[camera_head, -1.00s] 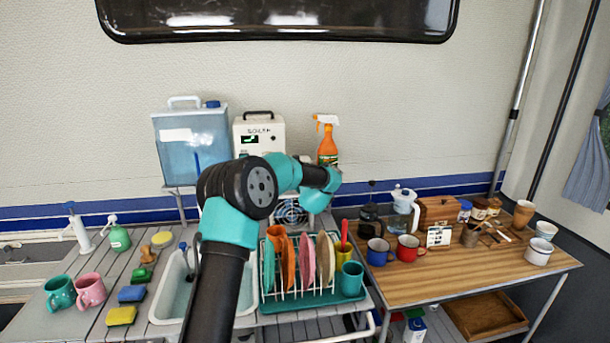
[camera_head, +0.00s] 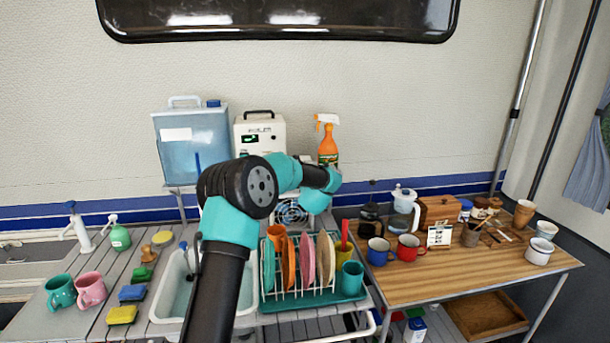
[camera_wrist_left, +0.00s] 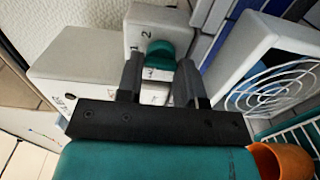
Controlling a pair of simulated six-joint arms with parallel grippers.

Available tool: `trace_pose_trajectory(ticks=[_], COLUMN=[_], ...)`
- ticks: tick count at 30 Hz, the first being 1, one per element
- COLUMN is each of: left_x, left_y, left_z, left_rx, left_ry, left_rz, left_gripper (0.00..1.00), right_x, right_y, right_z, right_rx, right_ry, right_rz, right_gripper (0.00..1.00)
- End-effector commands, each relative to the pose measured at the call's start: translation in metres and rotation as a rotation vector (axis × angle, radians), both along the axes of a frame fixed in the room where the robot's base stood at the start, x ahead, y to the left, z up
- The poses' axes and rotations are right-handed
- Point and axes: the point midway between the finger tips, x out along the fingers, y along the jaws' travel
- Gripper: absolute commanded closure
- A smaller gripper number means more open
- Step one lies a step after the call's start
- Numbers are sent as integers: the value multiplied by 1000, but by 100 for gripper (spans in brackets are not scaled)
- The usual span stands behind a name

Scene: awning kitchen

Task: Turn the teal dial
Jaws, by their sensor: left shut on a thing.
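The teal dial (camera_wrist_left: 164,53) shows in the left wrist view on the front of a small pale box (camera_wrist_left: 150,22) with printed numbers around it. My left gripper (camera_wrist_left: 160,82) has one black finger on each side of the dial and is shut on it. The fingers and the lower part of the box hide some of the numbers. In the head view my left arm reaches over the sink to the back, and its wrist hides the dial and the fingertips. My right gripper is not in view.
A white boxy unit (camera_head: 260,137) and a blue water tank (camera_head: 192,142) stand behind my arm. A round fan grille (camera_wrist_left: 270,88) is close right of the gripper. A dish rack (camera_head: 325,297) with plates is below. An orange spray bottle (camera_head: 328,148) stands to the right.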

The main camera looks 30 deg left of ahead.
Motion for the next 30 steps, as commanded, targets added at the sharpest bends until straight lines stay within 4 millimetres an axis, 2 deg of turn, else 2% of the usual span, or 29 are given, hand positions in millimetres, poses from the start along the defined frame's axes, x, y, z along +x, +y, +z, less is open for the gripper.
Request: trace_pose_trajectory(ticks=[30], left_x=[1], left_y=[-1], left_z=[-3], left_rx=[-700], left_ry=[-601], left_rz=[0], left_gripper=[90], right_x=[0], right_y=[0], right_z=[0], right_rx=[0], right_ry=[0], right_rz=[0], right_gripper=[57])
